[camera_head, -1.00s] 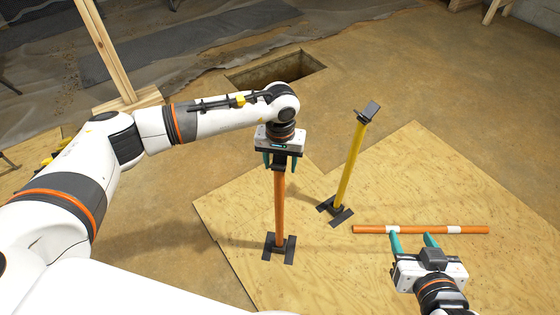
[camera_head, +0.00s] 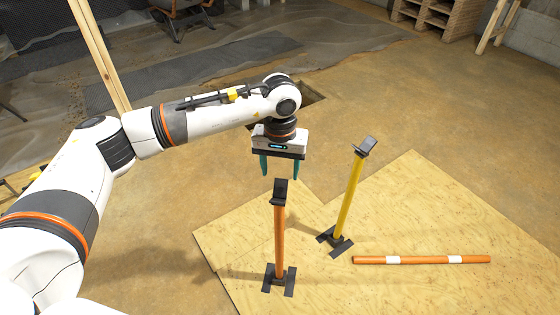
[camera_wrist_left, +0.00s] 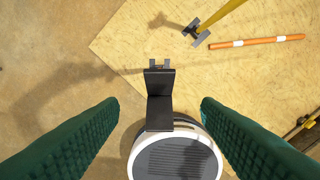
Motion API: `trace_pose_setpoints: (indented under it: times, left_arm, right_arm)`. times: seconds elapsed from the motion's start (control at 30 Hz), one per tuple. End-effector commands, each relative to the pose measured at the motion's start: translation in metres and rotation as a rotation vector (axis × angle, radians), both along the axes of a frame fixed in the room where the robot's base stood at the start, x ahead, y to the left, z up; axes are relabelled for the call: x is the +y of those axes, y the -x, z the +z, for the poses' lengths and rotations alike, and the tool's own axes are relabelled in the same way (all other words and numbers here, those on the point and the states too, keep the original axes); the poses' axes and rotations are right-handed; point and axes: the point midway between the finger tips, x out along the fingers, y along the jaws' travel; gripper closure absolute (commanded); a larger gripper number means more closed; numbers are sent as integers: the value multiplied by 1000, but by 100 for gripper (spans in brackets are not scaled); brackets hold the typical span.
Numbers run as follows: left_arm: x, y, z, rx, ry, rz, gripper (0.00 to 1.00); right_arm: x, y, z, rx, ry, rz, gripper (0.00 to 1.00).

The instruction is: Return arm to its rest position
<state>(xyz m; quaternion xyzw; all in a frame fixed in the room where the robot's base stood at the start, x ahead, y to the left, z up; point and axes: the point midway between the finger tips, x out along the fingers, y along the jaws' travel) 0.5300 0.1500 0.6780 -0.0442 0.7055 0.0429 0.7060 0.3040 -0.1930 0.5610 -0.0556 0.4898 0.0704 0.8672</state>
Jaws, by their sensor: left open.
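My left gripper (camera_head: 279,166) is open and empty, its teal fingers pointing down. It hangs just above the black bracket top of the orange post (camera_head: 280,232), apart from it. The post stands upright on a black foot on the plywood. In the left wrist view the post's black bracket (camera_wrist_left: 159,98) shows between the spread fingers (camera_wrist_left: 160,125). My left arm reaches in from the left of the head view. My right gripper is not in the head view now.
A yellow post (camera_head: 349,195) with a black top leans slightly on its foot to the right. An orange bar with white bands (camera_head: 425,260) lies on the plywood sheet (camera_head: 400,200). Pallets (camera_head: 436,16) stand far back.

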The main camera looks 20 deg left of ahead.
Motion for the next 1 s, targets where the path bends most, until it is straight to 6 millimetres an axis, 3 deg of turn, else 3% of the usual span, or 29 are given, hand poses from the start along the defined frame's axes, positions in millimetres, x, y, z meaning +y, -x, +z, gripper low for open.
trace_pose_setpoints:
  times: [0.17,0.7,0.77,0.87,1.0]
  left_arm:
    - [0,0,9,1,-1,0,42]
    - [-6,3,6,5,22,3,42]
    - [-19,8,2,16,72,11,42]
    - [-61,27,-7,63,245,53,42]
    - [-151,73,2,239,651,220,42]
  right_arm:
    - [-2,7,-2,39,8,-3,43]
    - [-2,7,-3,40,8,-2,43]
    - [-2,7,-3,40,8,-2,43]
    - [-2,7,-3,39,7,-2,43]
    - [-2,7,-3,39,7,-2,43]
